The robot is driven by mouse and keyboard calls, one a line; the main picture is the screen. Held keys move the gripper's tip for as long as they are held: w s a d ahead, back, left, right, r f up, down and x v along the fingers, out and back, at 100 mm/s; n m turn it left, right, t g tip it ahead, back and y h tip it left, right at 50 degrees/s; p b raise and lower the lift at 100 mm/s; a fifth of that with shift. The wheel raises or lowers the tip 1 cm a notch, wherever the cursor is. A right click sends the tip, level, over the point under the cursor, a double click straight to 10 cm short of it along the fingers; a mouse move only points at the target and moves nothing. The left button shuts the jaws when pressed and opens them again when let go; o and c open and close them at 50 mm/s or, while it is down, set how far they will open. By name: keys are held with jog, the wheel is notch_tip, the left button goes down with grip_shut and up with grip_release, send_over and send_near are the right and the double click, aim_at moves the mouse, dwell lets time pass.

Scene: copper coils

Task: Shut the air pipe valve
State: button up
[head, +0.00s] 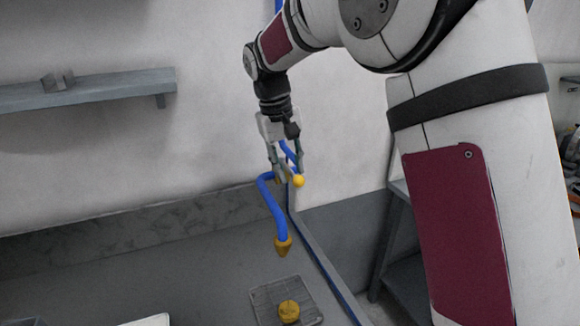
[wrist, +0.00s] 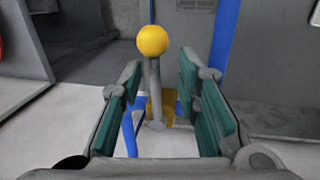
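The valve lever (wrist: 154,85) is a thin grey rod with a yellow ball knob (wrist: 152,40) at its end. In the wrist view it stands between my two green-padded fingers, with visible gaps on both sides. The yellow valve body (wrist: 166,104) is behind the lever, on the blue air pipe (wrist: 130,128). In the head view my gripper (head: 287,174) is open around the valve, and the yellow knob shows at its fingertips (head: 298,181). The fingers partly hide the valve body there.
The blue hose (head: 272,205) bends down to a yellow nozzle (head: 283,246) above the grey bench. Below it a yellow round piece (head: 289,311) sits on a square plate (head: 263,297). A wall shelf (head: 100,90) is at upper left. The air between gripper and shelf is clear.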

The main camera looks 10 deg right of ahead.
notch_tip(320, 180, up, 12)
jog(key=a, duration=0.2)
jog(key=shift+s+f, duration=0.15)
jog(key=shift+f, duration=0.05)
dwell(0.3)
jog(key=shift+a, duration=0.1)
jog(key=s+d+r+t+y, duration=0.1)
jog(key=s+d, duration=0.1)
jog(key=s, duration=0.4)
jog(key=s+d+r+m+t, duration=0.1)
jog(key=s+d, duration=0.2)
jog(key=s, duration=0.2)
jog(key=s+d+t+y, duration=0.1)
jog(key=s+d, duration=0.1)
jog(key=s, duration=0.4)
jog(key=s+d+f+t, duration=0.1)
jog(key=s+f, duration=0.3)
jog(key=s, duration=0.3)
jog(key=s+d+f+m+t, duration=0.1)
jog(key=s+f, duration=0.3)
jog(key=s, duration=0.3)
jog(key=shift+s+d+f, duration=0.15)
jog(key=shift+d+f, duration=0.05)
jog(key=shift+d, duration=0.1)
